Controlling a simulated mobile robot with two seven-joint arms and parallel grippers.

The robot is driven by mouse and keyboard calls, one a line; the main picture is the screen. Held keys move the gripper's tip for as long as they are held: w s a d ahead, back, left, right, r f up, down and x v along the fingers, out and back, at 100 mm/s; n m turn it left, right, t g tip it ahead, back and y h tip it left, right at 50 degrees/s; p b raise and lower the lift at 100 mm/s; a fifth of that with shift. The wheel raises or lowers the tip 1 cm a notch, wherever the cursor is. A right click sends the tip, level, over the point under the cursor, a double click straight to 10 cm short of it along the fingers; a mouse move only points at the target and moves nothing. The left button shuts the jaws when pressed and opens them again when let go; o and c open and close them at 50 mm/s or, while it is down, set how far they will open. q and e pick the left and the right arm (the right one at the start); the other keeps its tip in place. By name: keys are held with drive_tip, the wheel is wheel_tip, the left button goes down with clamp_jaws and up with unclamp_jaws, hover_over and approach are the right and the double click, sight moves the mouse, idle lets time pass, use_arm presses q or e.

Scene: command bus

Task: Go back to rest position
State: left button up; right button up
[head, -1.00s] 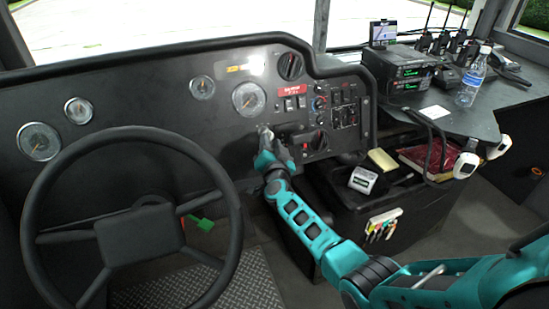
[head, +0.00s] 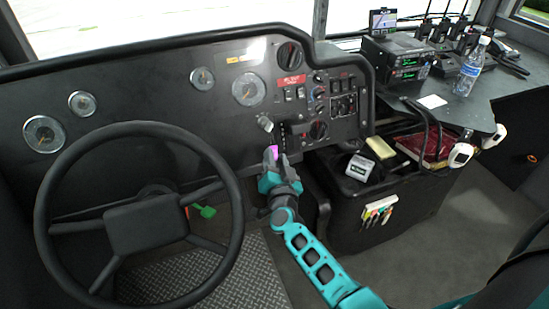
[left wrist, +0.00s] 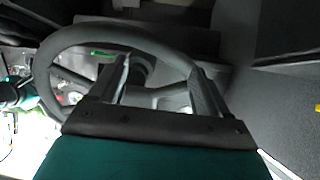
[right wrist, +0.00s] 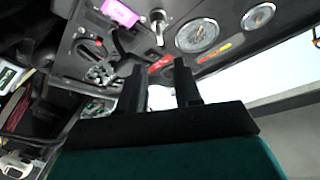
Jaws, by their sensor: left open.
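My right gripper (head: 270,158) is in front of the dashboard, just below a silver knob (head: 265,123). In the right wrist view its two fingers (right wrist: 159,85) are apart with nothing between them. The silver knob (right wrist: 158,25) and a pink piece (right wrist: 120,12) show beyond the fingertips, apart from them. The pink piece (head: 273,151) also shows at the gripper in the head view. My left gripper is outside the head view. In the left wrist view its fingers (left wrist: 158,80) are apart and empty, with the steering wheel (left wrist: 85,40) beyond them.
The steering wheel (head: 232,200) stands left of my right arm. A black box (head: 350,215) with pens on its front is to the right. Radios (head: 408,70) and a water bottle (head: 469,70) stand on the right shelf. Floor shows at lower right.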

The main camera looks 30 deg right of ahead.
drive_tip(key=s+a+f+n+g+y, duration=0.2)
drive_tip(key=s+n, duration=0.2)
drive_tip(key=s, duration=0.4)
drive_tip(key=s+a+f+n+g+y+p, duration=0.1)
drive_tip(key=s+a+f+n+g+y, duration=0.1)
drive_tip(key=s, duration=0.6)
drive_tip(key=s+a+f+n+g+y, duration=0.2)
drive_tip(key=s+a+n+y, duration=0.1)
drive_tip(key=s+n, duration=0.4)
drive_tip(key=shift+s+a+f+y+p, duration=0.3)
drive_tip(key=shift+s+a+y, duration=0.1)
drive_tip(key=shift+s+a, duration=0.2)
